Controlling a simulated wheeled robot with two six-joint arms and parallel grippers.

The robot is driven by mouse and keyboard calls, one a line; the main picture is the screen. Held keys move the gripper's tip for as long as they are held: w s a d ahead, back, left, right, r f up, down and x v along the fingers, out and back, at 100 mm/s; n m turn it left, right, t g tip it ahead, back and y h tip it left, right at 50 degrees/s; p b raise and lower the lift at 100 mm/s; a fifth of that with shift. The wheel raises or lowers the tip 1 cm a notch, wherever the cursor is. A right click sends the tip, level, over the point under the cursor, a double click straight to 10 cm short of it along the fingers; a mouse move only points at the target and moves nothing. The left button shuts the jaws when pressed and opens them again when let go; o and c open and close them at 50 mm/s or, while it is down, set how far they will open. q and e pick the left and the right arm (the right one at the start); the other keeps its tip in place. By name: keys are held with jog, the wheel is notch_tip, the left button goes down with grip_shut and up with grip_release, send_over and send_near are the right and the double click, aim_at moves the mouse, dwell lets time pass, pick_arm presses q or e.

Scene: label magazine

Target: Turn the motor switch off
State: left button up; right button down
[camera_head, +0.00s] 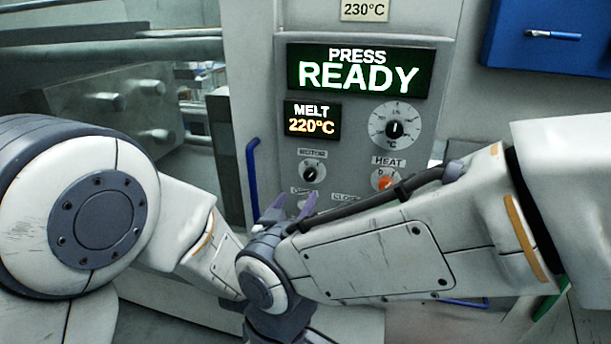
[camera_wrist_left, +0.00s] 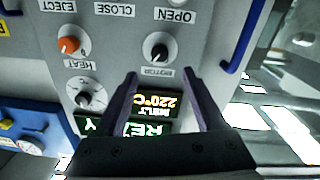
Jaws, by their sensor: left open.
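The motor switch is a small black rotary knob (camera_head: 312,173) on a pale round dial under the MOTOR label. In the left wrist view, which is upside down, the motor knob (camera_wrist_left: 158,50) lies just beyond the fingertips, about centred between them. I cannot tell exactly which mark its pointer is on. My left gripper (camera_head: 287,204) is below and left of the knob in the head view. Its two dark purple fingers also show in the left wrist view (camera_wrist_left: 161,74), apart, with nothing between them. My right gripper does not show.
The orange HEAT knob (camera_head: 384,181) is right of the motor knob, with a black temperature dial (camera_head: 395,129) above it. The PRESS READY display (camera_head: 358,75) and MELT 220°C display (camera_head: 312,121) are above. A blue handle (camera_head: 252,180) stands left. OPEN and CLOSE buttons lie below.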

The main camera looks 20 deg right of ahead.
aim_at(309, 176)
pick_arm(q)
jog(key=p+x, duration=0.4)
jog(key=x, duration=0.5)
jog(key=shift+w+r+p, duration=0.1)
jog(key=shift+r+p, duration=0.05)
jog(key=shift+p, duration=0.25)
jog(key=shift+w+d, duration=0.3)
jog(key=shift+w, duration=0.1)
grip_shut()
